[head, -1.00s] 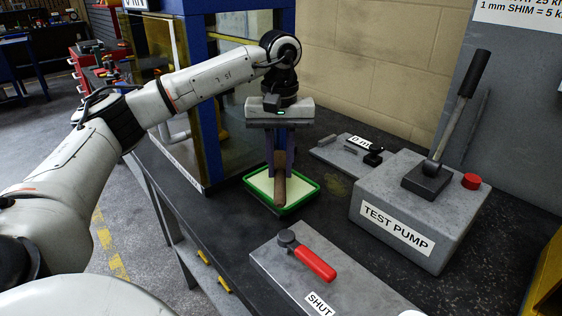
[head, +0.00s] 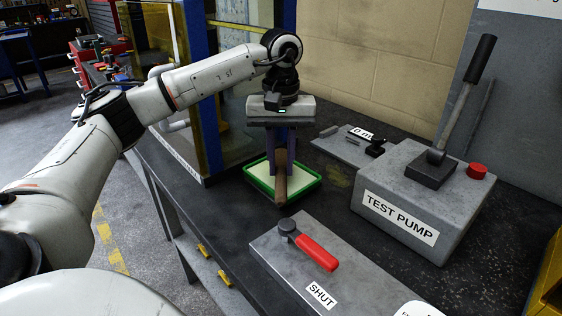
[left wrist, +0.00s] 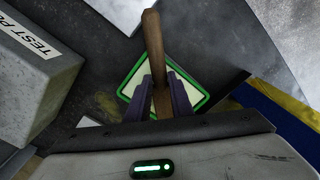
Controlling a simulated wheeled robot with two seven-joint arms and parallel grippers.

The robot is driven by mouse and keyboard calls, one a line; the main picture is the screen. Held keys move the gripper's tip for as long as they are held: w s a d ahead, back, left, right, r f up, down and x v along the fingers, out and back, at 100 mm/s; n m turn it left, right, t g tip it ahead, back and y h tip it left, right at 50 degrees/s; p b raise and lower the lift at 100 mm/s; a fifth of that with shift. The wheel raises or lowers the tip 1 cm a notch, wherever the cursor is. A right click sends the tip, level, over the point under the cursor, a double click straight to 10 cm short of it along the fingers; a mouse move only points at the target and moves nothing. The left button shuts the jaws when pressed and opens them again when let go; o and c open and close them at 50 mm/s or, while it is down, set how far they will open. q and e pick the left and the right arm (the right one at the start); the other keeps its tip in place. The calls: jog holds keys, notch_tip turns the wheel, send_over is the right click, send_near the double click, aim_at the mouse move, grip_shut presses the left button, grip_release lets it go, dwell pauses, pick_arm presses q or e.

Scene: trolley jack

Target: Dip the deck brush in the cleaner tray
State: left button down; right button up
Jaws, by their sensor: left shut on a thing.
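The cleaner tray (head: 257,180) is a shallow green-rimmed tray with pale contents on the dark bench; it also shows in the left wrist view (left wrist: 203,103). My left gripper (head: 281,170) points down over the tray and is shut on the deck brush (head: 281,188), of which a brown wooden handle shows. In the left wrist view the handle (left wrist: 153,40) runs between the two fingers and sticks out past them. The brush's bristles are hidden, and I cannot tell whether they touch the tray's contents. My right gripper is in neither view.
A grey test pump (head: 405,190) with an upright lever stands right of the tray. A grey block with a red handle (head: 317,252) marked SHUT lies in front. A blue-framed press (head: 195,100) is at the left. A small grey plate (head: 350,147) lies behind the tray.

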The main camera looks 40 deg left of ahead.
aim_at(281, 169)
pick_arm(q)
jog(key=shift+f, duration=0.55)
dwell(0.8)
notch_tip(281, 169, up, 5)
jog(key=p, duration=0.4)
jog(key=shift+r, duration=0.15)
jog(key=shift+r+p, duration=0.75)
jog(key=shift+r, duration=0.2)
